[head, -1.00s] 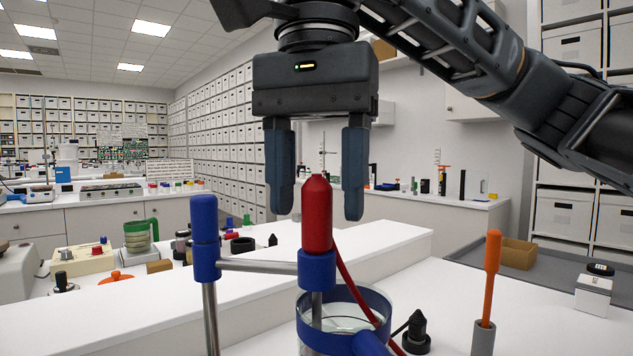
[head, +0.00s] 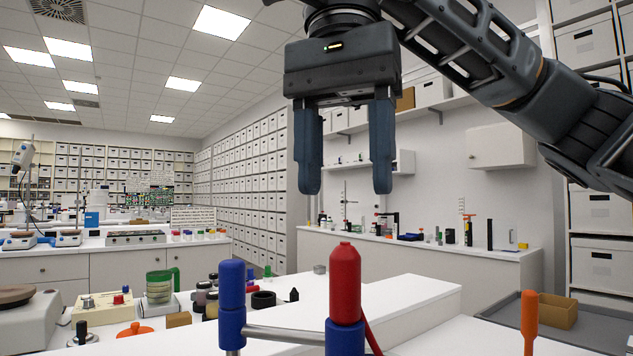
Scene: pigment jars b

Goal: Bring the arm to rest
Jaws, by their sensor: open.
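My gripper (head: 347,190) hangs from my arm at the top centre of the head view. Its two fingers point down and are spread apart, with nothing between them. Below it stands a red, bottle-shaped piece (head: 345,285), upright in a blue holder (head: 344,338). A clear gap separates my fingertips from its top. A blue-capped metal post (head: 231,290) stands to the left, joined to the holder by a rod. The lower parts of these are cut off by the frame's bottom edge.
An orange stick (head: 529,318) stands upright at the lower right. Behind it a cardboard box (head: 557,310) sits on a grey tray (head: 598,322). A white raised shelf (head: 410,292) crosses the bench, with jars and small parts at left. The air around my gripper is clear.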

